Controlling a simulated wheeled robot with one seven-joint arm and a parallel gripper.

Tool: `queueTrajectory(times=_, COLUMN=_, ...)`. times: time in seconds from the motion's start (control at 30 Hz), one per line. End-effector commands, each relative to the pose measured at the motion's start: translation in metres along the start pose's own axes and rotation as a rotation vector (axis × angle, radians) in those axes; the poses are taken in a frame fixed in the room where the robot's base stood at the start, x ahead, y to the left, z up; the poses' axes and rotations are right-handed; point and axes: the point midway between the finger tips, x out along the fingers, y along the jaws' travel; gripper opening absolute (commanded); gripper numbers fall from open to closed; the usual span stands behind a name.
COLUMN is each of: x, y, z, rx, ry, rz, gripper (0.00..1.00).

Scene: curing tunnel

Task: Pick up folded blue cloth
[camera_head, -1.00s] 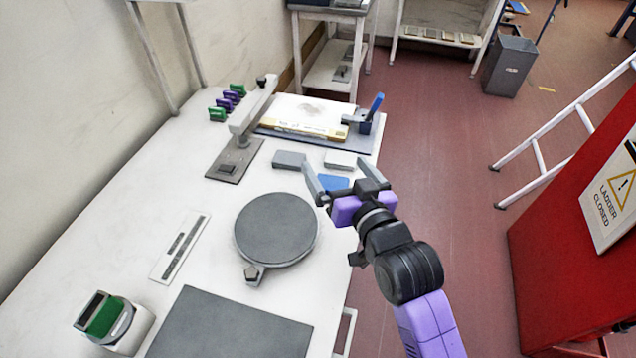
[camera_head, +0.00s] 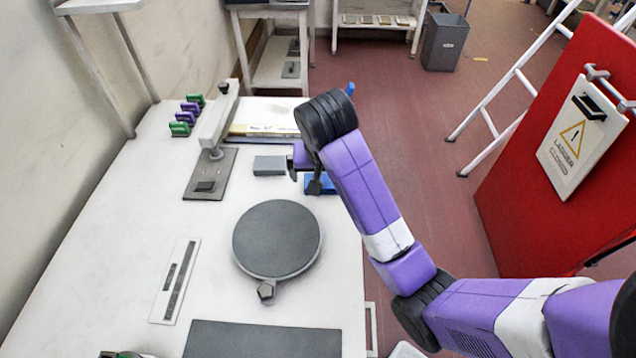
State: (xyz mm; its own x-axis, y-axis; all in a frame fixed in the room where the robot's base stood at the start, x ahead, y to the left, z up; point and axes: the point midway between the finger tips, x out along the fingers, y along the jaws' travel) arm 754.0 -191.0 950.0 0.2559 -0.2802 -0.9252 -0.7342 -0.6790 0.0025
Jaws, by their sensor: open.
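The folded blue cloth (camera_head: 325,188) lies on the white bench near its right edge, partly covered by my arm. My gripper (camera_head: 306,184) is above or right beside the cloth, pointing down. Its purple body and a dark finger show behind my wrist, and the rest is hidden. The jaws are open, and I see no cloth held. I cannot tell whether a finger touches the cloth.
A grey block (camera_head: 270,165) lies just left of the cloth. A round dark plate (camera_head: 277,239) is nearer, and a lever press (camera_head: 212,150) stands left. A red panel (camera_head: 560,150) and white ladder (camera_head: 500,90) stand right.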

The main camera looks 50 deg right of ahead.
Motion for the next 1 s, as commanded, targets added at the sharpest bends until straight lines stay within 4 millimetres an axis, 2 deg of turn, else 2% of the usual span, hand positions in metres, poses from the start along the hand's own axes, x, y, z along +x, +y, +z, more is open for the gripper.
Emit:
queueTrajectory(times=0.1, x=0.015, y=0.000, z=0.000, rx=0.002, ry=0.002, rz=0.000, gripper=1.00)
queueTrajectory(times=0.37, x=0.034, y=0.001, z=-0.005, rx=0.001, ry=0.000, rz=0.000, gripper=1.00)
queueTrajectory(times=0.6, x=0.067, y=0.002, z=-0.011, rx=0.001, ry=0.001, rz=0.000, gripper=1.00)
queueTrajectory(times=0.73, x=0.074, y=0.001, z=-0.011, rx=0.000, ry=0.002, rz=-0.002, gripper=1.00)
queueTrajectory(times=0.93, x=0.074, y=0.001, z=-0.011, rx=-0.001, ry=0.003, rz=-0.002, gripper=1.00)
queueTrajectory(times=1.0, x=0.074, y=0.001, z=-0.011, rx=-0.001, ry=0.003, rz=-0.002, gripper=0.88)
